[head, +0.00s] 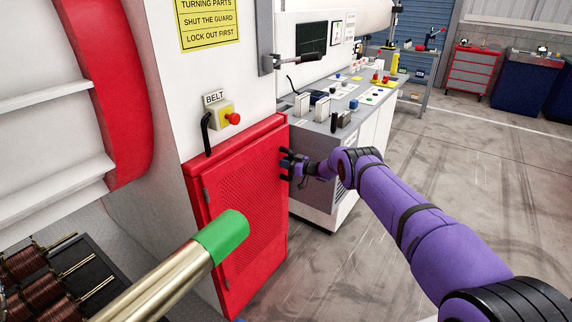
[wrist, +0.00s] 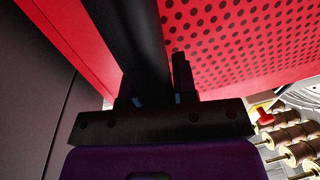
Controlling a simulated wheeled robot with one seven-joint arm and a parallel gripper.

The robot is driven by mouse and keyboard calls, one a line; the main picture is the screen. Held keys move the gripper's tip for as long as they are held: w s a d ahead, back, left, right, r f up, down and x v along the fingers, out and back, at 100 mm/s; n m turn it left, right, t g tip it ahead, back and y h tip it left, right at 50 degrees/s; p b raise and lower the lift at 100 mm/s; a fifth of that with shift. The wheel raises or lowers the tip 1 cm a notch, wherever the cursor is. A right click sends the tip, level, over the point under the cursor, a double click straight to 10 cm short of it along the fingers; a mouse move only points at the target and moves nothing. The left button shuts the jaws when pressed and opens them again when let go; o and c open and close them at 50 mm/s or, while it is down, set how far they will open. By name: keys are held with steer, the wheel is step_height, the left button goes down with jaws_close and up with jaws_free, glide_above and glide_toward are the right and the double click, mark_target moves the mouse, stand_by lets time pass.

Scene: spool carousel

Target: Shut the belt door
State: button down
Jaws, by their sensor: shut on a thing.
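The belt door (head: 245,205) is a red panel with a perforated face, low on the white machine under the BELT label. It looks close to its red frame, but I cannot tell whether it is fully flush. My gripper (head: 287,164) is at the door's right edge, at upper-middle height, and is shut on the door's dark handle, which the fingers largely hide. In the wrist view the dark fingers of my gripper (wrist: 165,85) stand against the red door (wrist: 235,45), with a long dark bar running up between me and the red surface.
A yellow box with a red button (head: 233,118) is above the door. A grey-topped bench (head: 345,140) stands just right of the door, behind my arm. A green-tipped metal rod (head: 222,236) crosses the lower left foreground. The floor (head: 480,190) on the right is open.

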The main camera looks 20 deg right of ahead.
steer(key=shift+s+a+f, duration=0.1)
steer(key=shift+a+f, duration=0.15)
steer(key=shift+a, duration=0.6)
steer(key=c, duration=0.9)
jaws_free()
steer(key=shift+a, duration=0.15)
steer(key=shift+r, duration=0.1)
steer(key=shift+d+r, duration=0.15)
steer(key=shift+d, duration=0.3)
steer(key=shift+s+d, duration=0.2)
steer(key=shift+d, duration=0.3)
steer(key=v, duration=0.9)
steer(key=shift+s+d, duration=0.2)
steer(key=shift+s, duration=0.05)
